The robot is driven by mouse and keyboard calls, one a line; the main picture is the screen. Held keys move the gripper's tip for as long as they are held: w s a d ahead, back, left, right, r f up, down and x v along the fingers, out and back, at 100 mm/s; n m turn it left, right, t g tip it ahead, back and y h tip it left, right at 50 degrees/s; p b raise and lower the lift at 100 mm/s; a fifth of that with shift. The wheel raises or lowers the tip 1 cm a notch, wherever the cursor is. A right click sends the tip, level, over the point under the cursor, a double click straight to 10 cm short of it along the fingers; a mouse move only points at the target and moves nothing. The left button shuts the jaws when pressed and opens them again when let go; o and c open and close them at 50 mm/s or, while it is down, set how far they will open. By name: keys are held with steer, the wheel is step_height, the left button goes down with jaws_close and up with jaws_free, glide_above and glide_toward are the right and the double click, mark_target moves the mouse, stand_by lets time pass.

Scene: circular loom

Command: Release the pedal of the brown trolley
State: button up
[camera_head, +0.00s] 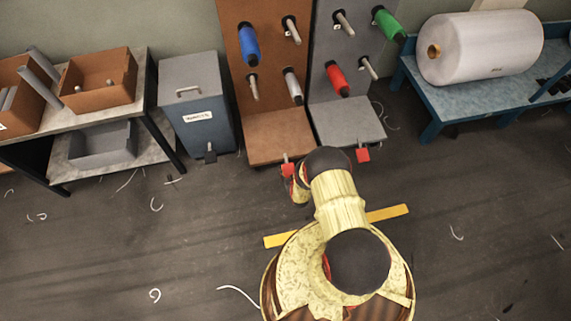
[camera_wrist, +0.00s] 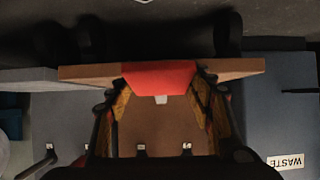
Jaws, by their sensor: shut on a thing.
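The brown trolley (camera_head: 279,144) stands against the wall, with blue and bare spools on its upright panel. Its red pedal (camera_head: 287,170) sticks out at the front edge of its base, partly hidden by my gripper in the head view. In the wrist view, which is upside down, the red pedal (camera_wrist: 160,76) lies between the two fingers of my gripper (camera_wrist: 162,98), in front of the brown base (camera_wrist: 85,73). My gripper is shut on the pedal, a finger on each side. I cannot tell whether the pedal is up or down.
The grey trolley (camera_head: 346,122) with its own red pedal (camera_head: 362,155) stands close on the right. A waste bin (camera_head: 195,105) stands to the left. A yellow floor strip (camera_head: 388,213) runs beneath my arm. The floor in front is open, with thread scraps.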

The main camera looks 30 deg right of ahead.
steer(key=shift+w+d+r+g+p, duration=0.15)
steer(key=shift+r+g+p, duration=0.2)
steer(key=shift+r, duration=0.35)
steer(key=shift+s+r+g+y+p, duration=0.2)
steer(key=shift+r+g+y+p, duration=0.3)
steer(key=shift+g, duration=0.55)
steer(key=o, duration=1.3)
steer(key=shift+r, duration=0.1)
steer(key=o, duration=0.4)
steer(key=shift+s, duration=0.1)
steer(key=v, duration=1.1)
steer(key=shift+s+a+r, duration=0.2)
steer(key=shift+s+a, duration=0.05)
steer(key=shift+a, duration=0.1)
